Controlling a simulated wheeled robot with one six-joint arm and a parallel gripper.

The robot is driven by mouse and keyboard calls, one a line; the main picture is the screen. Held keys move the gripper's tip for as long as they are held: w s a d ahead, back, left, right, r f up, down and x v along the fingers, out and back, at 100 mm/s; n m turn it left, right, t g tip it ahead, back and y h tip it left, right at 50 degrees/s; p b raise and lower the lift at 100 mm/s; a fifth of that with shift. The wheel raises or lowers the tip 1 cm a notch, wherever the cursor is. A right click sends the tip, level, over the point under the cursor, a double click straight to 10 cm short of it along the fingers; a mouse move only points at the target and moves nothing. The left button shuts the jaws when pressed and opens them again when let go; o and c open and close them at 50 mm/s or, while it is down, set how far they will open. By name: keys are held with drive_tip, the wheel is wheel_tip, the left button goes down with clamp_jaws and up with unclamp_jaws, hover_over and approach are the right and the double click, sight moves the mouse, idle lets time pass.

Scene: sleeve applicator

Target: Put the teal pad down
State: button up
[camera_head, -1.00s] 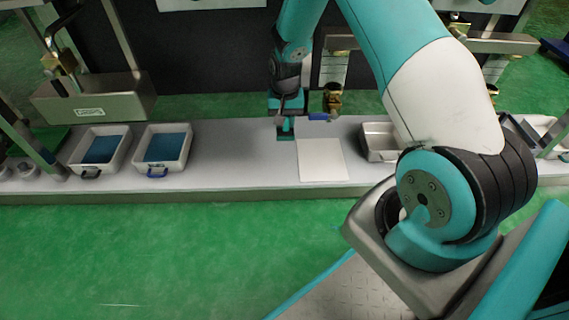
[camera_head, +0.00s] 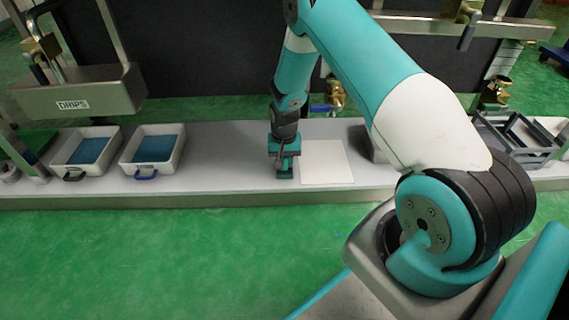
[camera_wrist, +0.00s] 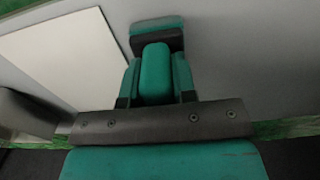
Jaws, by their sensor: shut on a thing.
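My gripper (camera_head: 284,157) points down beside the left edge of a white square board (camera_head: 327,162) on the long grey bench (camera_head: 228,150). It is shut on the teal pad (camera_head: 285,173), whose lower end shows under the jaws near the bench's front part. In the wrist view a teal block (camera_wrist: 156,76) sits between the fingers of my gripper (camera_wrist: 157,68), with a dark and teal slab beyond it. The white board (camera_wrist: 60,55) lies to its left there. I cannot tell whether the pad touches the bench.
Two white trays with blue inside, a left one (camera_head: 65,158) and a right one (camera_head: 128,156), stand on the bench's left part. A dark rack (camera_head: 515,140) stands at the right. A metal box marked DRIPS (camera_head: 115,95) is at back left. Bench between trays and gripper is clear.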

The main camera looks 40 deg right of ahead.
drive_tip(key=shift+r, duration=0.1)
drive_tip(key=o, duration=0.8)
drive_tip(key=shift+o, duration=0.2)
wheel_tip(320, 180, up, 12)
drive_tip(key=p, duration=0.8)
